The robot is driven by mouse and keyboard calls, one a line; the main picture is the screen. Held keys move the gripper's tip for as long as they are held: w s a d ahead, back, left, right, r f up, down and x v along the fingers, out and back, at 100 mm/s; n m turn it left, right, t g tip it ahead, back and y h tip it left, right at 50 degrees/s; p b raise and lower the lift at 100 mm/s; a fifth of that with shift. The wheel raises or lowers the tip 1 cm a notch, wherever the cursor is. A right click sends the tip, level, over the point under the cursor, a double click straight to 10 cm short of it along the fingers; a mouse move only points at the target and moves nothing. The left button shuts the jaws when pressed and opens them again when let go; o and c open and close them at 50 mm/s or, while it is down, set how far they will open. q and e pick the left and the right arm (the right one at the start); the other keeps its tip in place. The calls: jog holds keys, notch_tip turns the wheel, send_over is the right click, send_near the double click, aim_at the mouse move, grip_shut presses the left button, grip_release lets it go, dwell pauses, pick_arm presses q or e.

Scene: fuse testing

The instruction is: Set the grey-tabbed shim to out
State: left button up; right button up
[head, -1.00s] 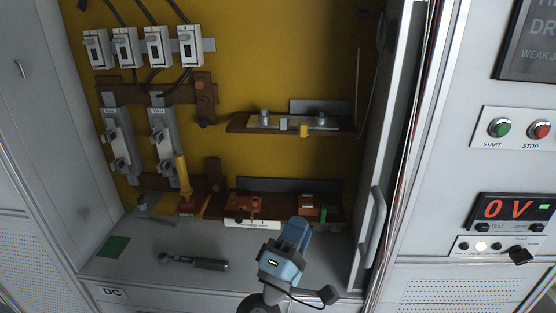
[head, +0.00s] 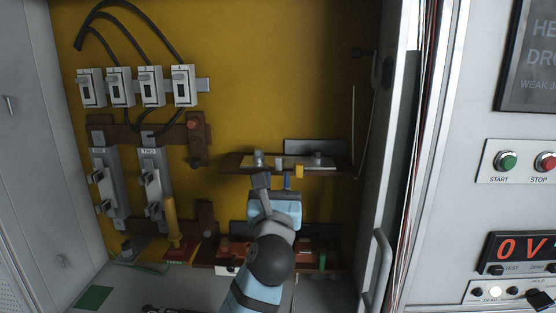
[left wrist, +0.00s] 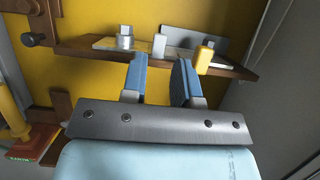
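The grey-tabbed shim's small light grey tab (head: 279,162) stands up at the upper wooden shelf, between two metal posts; it also shows in the left wrist view (left wrist: 159,46). A yellow tab (head: 299,170) sits to its right, also in the left wrist view (left wrist: 204,58). My left gripper (left wrist: 160,72) is open, its two blue fingers apart with nothing between them. In the left wrist view the grey tab appears beyond and above the gap between the fingers, seemingly apart from them. In the head view the left gripper (head: 280,184) is just below the shelf. My right gripper is not in view.
The upper shelf (head: 230,165) carries metal posts (head: 258,158). Below, a lower shelf with red-brown blocks is partly hidden by my arm. Fuse holders (head: 150,180) and switches (head: 184,87) are at left. The cabinet door edge (head: 400,130) stands at right.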

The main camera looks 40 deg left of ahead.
aim_at(278, 161)
pick_arm(q)
jog(key=x, duration=0.5)
jog(key=shift+w+a+r+p, duration=0.1)
jog(key=shift+w+p, duration=0.05)
jog(key=shift+p, duration=0.2)
grip_shut()
